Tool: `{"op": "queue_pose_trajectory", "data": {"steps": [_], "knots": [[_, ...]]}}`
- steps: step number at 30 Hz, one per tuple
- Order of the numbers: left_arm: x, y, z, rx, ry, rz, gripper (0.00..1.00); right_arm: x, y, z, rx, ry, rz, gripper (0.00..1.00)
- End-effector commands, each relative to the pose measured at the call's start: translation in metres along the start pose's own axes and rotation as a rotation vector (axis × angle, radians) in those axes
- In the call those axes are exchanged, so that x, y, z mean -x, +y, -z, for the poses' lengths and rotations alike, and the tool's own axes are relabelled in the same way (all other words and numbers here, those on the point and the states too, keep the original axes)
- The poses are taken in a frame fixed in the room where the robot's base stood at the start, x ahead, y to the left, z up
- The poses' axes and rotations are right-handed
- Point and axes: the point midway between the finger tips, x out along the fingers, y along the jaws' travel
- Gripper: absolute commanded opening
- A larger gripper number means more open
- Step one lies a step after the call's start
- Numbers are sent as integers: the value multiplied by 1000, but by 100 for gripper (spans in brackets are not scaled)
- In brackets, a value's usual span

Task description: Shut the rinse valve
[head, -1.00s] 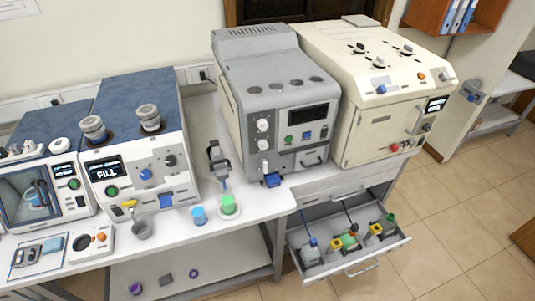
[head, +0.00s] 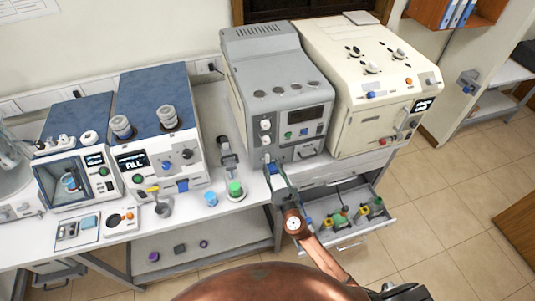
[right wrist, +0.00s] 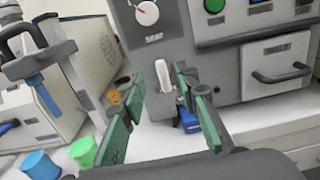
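My right gripper (head: 279,178) is at the front of the grey machine (head: 282,84), by its lower left corner. In the right wrist view the right gripper (right wrist: 172,84) is open, its green-padded fingers apart and pointing at the machine's front. A small white lever (right wrist: 183,90) shows between the fingers, below a white dial (right wrist: 147,13) marked "SEAT". A blue part (right wrist: 188,122) sits lower, near the machine's base. I cannot read any label naming the rinse valve, and contact with the lever cannot be told. My left gripper is not in view.
A green cup (head: 235,188) and a blue cup (head: 210,199) stand on the bench left of the gripper. A clamp stand (right wrist: 40,60) is close on its left. An open drawer (head: 352,237) with several bottles lies below right. The cream machine (head: 365,85) stands at the right.

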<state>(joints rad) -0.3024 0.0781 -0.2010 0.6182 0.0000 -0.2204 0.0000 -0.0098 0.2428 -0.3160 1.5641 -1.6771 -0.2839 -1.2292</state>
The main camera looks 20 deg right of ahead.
Motion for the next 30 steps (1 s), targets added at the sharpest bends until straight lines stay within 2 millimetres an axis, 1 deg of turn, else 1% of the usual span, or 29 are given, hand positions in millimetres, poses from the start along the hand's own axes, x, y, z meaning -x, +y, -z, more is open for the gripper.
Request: {"op": "queue_pose_trajectory", "data": {"steps": [9, 12, 15, 18, 25, 30], "knots": [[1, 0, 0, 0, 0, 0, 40, -49, 0, -1, 0, -1, -1, 29], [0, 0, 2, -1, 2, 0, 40, -61, 0, 0, -2, -1, 0, 29], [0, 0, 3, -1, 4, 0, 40, -69, 0, 0, -2, 0, 0, 29], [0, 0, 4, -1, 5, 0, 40, -72, 0, 0, -3, 0, 1, 29], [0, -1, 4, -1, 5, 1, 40, -72, -1, 0, -4, 1, 1, 29], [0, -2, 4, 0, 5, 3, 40, -72, -1, 0, -4, 0, 1, 18]]}}
